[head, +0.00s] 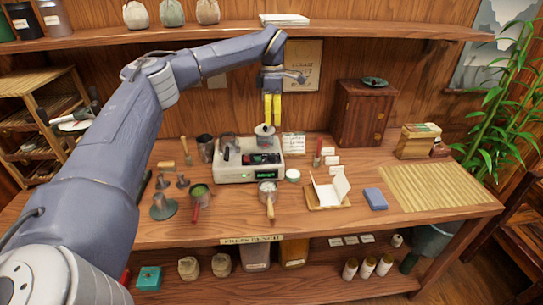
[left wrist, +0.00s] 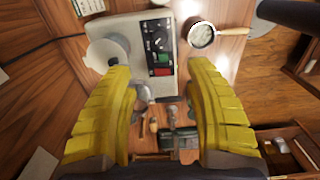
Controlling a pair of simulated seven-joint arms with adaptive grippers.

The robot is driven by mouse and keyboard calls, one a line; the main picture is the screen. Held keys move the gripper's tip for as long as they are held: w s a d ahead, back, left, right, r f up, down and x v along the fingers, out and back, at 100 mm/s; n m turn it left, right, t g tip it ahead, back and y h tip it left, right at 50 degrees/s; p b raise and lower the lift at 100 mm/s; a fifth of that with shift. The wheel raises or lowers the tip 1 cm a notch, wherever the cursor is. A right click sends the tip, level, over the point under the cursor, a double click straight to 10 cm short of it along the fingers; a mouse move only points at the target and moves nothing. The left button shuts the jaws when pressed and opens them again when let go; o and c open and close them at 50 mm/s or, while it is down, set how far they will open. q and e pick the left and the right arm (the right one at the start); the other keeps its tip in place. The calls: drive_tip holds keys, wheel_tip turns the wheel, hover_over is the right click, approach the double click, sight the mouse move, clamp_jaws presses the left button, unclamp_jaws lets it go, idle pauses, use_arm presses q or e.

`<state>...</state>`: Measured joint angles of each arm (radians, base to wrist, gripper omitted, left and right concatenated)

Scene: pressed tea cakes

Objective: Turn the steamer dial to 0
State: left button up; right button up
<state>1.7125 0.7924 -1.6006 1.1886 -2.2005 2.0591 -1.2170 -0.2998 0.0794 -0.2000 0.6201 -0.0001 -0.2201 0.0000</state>
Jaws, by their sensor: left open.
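The steamer (head: 230,175) is a white box on the bench in the head view, with a dark control panel (head: 262,158) and a small lit green display on its front. In the left wrist view the steamer (left wrist: 128,30) shows near the top. Its black panel there carries a dark dial (left wrist: 159,44), a green patch and a red patch. The dial's setting is too small to read. My left gripper (head: 272,119) is above the steamer, pointing down. Its yellow fingers are wide apart and empty in the left wrist view (left wrist: 160,75). My right gripper is not in view.
A metal pan with a wooden handle (head: 268,190) and a red-handled cup (head: 198,193) stand in front of the steamer. A metal cup (head: 205,147) is to its left. A white paper holder (head: 330,190) and blue block (head: 375,198) lie to the right, before a bamboo mat (head: 432,185).

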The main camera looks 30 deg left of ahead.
sight(272, 155)
use_arm(q)
wheel_tip(272, 155, down, 17)
drive_tip(key=shift+r, duration=0.15)
idle(0.5)
drive_tip(key=shift+c, duration=0.3)
clamp_jaws()
